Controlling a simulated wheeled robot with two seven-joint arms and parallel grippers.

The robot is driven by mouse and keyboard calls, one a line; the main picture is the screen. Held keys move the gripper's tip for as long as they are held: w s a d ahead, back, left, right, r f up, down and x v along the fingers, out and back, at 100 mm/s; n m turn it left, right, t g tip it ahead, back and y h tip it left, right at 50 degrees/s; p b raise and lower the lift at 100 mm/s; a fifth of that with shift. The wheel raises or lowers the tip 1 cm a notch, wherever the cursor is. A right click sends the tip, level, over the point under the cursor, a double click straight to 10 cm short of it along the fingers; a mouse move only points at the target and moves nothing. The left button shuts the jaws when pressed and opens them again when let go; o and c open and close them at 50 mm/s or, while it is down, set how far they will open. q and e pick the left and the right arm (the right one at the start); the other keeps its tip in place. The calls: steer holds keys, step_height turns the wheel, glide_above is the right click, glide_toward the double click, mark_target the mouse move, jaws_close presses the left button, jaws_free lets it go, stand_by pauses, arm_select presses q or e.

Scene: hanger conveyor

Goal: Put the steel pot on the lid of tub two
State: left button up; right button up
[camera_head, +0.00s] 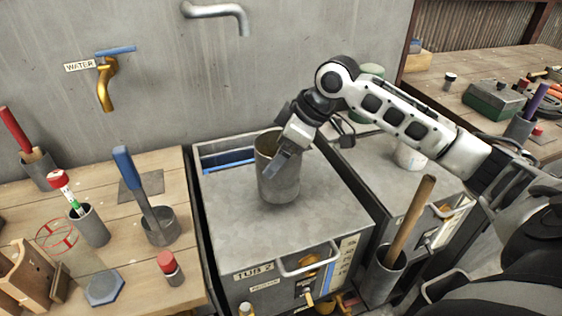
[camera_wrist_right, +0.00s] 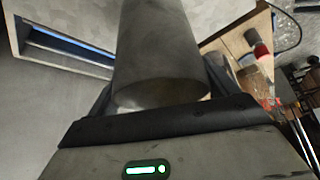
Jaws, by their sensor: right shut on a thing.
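The steel pot (camera_head: 279,182) is a grey, open-topped cylinder. It stands upright at the lid (camera_head: 240,205) of the tub labelled "TUB 2", near the middle; I cannot tell whether its base touches the lid. My right gripper (camera_head: 282,160) comes from the upper right and is shut on the pot's upper wall. In the right wrist view the pot (camera_wrist_right: 162,60) fills the middle, between the dark fingers of my right gripper (camera_wrist_right: 160,105). My left gripper is not in view.
A gap with a blue edge (camera_head: 228,160) lies behind the lid. A second tub (camera_head: 360,160) stands to the right, with a pot (camera_head: 408,155) on it. A holder with a wooden handle (camera_head: 385,272) stands between the tub fronts. The left bench (camera_head: 110,205) carries several tools and cups.

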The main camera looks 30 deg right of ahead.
steer(key=shift+w+d+f, duration=0.25)
steer(key=shift+w+f, duration=0.05)
steer(key=shift+f, duration=0.1)
step_height(320, 180, down, 3)
steer(key=shift+w+d+p, duration=0.1)
steer(key=shift+p, duration=0.25)
steer(key=shift+f, duration=0.2)
steer(key=shift+f, duration=0.2)
steer(key=o, duration=1.5)
steer(key=shift+c, duration=0.2)
